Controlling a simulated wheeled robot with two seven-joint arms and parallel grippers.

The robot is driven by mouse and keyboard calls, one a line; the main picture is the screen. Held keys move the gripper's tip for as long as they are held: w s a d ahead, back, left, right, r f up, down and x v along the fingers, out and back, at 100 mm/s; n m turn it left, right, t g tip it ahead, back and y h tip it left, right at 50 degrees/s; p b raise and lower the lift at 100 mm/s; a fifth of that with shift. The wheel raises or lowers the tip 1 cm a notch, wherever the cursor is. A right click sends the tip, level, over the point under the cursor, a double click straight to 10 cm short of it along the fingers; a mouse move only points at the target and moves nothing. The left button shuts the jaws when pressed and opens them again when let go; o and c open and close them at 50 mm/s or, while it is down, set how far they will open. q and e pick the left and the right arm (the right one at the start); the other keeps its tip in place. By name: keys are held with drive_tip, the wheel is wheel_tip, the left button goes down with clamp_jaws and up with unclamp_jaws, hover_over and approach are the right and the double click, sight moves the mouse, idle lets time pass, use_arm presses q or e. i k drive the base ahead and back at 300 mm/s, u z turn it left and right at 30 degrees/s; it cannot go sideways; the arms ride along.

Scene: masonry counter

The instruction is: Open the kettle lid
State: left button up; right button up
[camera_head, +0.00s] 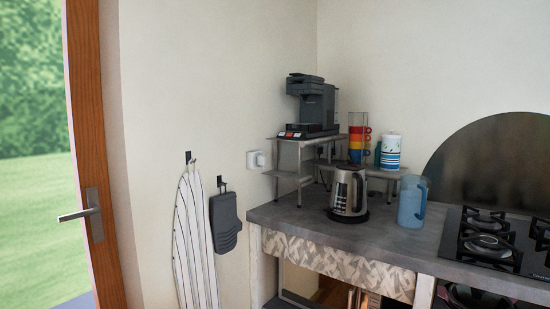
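A silver and black kettle (348,192) stands upright on the grey counter, on a dark base, near the counter's left part. Its dark lid (349,169) is on top and looks shut, though it is small in the view. A dark handle shows on its right side. Neither of my grippers is in view.
A blue translucent pitcher (412,202) stands right of the kettle. Behind are a metal rack (300,160) with a coffee machine (314,104), stacked colored mugs (358,140) and a canister (390,152). A gas hob (490,240) is at right. The counter (385,238) is clear in front.

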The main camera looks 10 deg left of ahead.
sight(349, 167)
drive_tip(key=u, duration=0.6)
drive_tip(key=i, duration=0.7)
drive_tip(key=z, duration=0.4)
drive_tip(key=i, duration=0.9)
drive_tip(key=z, duration=0.75)
